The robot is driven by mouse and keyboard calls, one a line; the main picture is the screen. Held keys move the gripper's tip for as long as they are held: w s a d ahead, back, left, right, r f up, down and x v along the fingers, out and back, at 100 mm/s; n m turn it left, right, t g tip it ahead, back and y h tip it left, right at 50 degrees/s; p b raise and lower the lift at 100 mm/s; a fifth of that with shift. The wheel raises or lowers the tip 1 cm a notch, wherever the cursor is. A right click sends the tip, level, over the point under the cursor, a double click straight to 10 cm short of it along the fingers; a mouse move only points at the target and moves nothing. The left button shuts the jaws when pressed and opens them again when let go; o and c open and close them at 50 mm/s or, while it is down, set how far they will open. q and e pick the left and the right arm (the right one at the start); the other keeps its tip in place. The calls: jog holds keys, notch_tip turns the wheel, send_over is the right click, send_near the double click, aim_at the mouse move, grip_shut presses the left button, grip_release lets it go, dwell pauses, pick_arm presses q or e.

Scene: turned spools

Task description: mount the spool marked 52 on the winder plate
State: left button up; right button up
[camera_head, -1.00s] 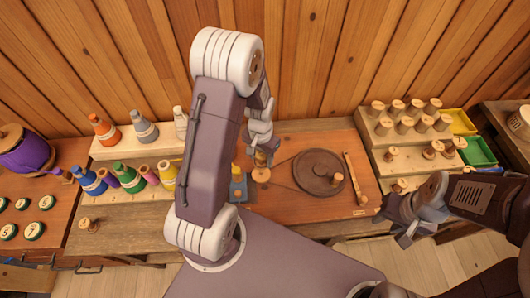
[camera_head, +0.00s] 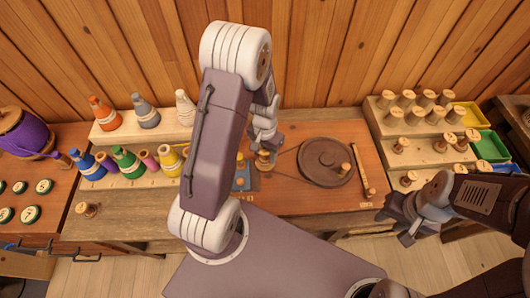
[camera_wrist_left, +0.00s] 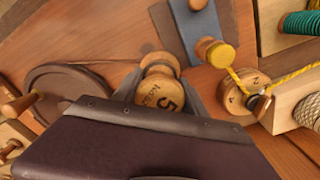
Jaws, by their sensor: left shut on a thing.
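My left gripper (camera_head: 264,150) is shut on a wooden spool (camera_head: 265,160) over the red-brown winder board (camera_head: 290,203). In the left wrist view the spool (camera_wrist_left: 162,92) shows a flange with a dark 5; the rest of the marking is unclear. The winder board carries a dark round wheel (camera_head: 322,160) with a small knob, right of the held spool. Whether the spool rests on the board or a pin is hidden by the fingers. My right gripper (camera_head: 395,226) looks open and empty, in front of the board's right end.
Colored thread cones (camera_head: 122,160) stand on a left rack. A blue-grey strip (camera_head: 241,180) with a yellow-threaded spool (camera_wrist_left: 216,52) lies close left of the held spool.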

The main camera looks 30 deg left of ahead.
pick_arm(q)
jog(key=shift+f, duration=0.3)
dwell(1.3)
jog(key=shift+f+b, duration=0.35)
jog(key=shift+f, duration=0.25)
jog(key=o, duration=1.1)
jog(key=shift+r, duration=0.15)
